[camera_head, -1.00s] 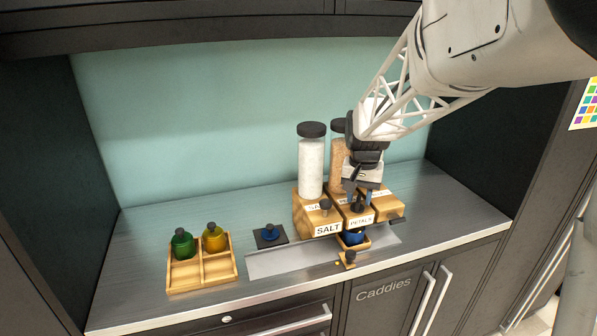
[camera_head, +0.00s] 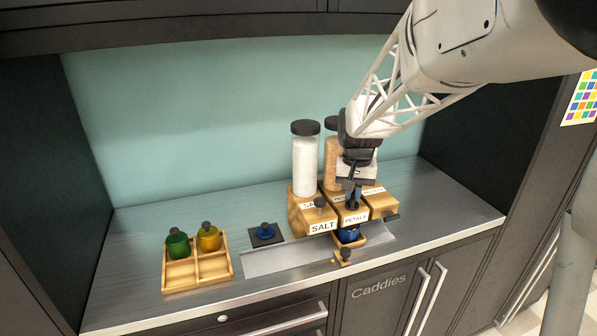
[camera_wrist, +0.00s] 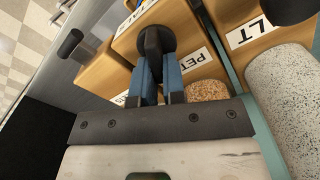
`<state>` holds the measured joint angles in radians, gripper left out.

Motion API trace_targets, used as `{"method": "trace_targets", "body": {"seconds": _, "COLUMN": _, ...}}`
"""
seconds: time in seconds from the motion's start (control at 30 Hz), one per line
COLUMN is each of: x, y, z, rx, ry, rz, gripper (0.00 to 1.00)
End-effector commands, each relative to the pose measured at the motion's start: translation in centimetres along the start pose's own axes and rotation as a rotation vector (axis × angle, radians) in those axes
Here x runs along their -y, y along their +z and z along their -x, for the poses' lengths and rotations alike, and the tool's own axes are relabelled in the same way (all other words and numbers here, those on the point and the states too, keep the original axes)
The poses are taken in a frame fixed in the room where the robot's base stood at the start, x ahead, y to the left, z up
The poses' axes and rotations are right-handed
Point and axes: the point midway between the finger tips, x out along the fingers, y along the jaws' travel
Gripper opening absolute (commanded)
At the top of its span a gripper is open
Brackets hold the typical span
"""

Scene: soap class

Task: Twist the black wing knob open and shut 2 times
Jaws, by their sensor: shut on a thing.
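My gripper (camera_head: 352,197) points down at the knob from above. In the wrist view its two blue fingers (camera_wrist: 158,66) are shut on the knob, one on each side. The knob's top shows in the wrist view, but its wings are partly hidden by the fingers. A blue jar (camera_head: 347,235) sits below the PETALS dispenser, above a small wooden holder.
The SALT dispenser (camera_head: 310,216) with a tall white-filled jar (camera_head: 305,165) stands left of PETALS, and another dispenser (camera_head: 381,203) right. A wooden caddy (camera_head: 165,262) holds green (camera_head: 177,246) and yellow (camera_head: 209,240) jars. A blue-topped piece (camera_head: 265,231) sits on a black pad.

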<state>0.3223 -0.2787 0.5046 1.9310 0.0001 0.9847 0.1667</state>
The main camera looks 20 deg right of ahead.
Motion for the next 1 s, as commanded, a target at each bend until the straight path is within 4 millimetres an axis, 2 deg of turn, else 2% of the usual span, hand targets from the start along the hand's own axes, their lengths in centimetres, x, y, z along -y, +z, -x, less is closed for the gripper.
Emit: {"method": "trace_targets", "body": {"seconds": 1.0, "x": 1.3, "y": 0.6, "z": 0.1, "rx": -0.001, "ry": 0.001, "rz": 0.892, "gripper": 0.0}}
